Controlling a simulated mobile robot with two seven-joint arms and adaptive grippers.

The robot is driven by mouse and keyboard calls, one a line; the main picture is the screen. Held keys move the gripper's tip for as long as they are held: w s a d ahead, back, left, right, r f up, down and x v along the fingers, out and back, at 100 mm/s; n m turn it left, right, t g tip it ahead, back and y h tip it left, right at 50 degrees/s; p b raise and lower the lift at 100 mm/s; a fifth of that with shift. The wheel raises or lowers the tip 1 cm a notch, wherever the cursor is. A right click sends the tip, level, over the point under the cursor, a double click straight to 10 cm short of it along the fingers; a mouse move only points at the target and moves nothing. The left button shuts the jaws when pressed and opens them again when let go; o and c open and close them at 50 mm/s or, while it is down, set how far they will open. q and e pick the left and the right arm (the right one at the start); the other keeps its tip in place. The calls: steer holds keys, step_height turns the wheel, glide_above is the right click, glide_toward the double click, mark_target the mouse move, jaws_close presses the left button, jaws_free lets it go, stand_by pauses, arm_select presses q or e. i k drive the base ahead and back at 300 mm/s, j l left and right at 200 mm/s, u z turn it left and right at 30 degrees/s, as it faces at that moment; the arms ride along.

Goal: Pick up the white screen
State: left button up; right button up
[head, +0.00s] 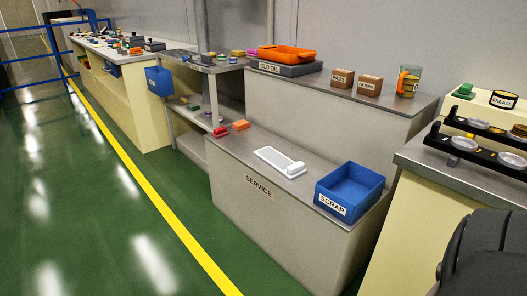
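A flat white rectangular piece (272,156) lies on top of the low grey bench marked SERVICE (235,160). It looks like the white screen. A small raised white part stands at its right end; I cannot tell whether it is joined to it. Nothing covers the piece. Neither of my grippers is in view. A dark rounded part at the lower right appears to be my own arm, and its gripper does not show.
A blue SCRAP bin (369,205) stands just right of the white piece. Red (220,132) and orange (241,125) blocks lie to its left. A higher ledge behind holds an orange tray (287,53) and brown boxes. Green floor in front is clear.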

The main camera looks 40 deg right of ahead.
mark_target(291, 170)
steer(key=i+z, duration=0.35)
steer(key=i+j+z, duration=0.55)
steer(key=i+z, duration=0.15)
steer(key=i+j+z, duration=0.2)
steer(key=z, duration=0.25)
steer(key=i+j+z, duration=0.2)
steer(key=z, duration=0.2)
steer(key=i+j+z, duration=0.15)
steer(key=j+z, duration=0.3)
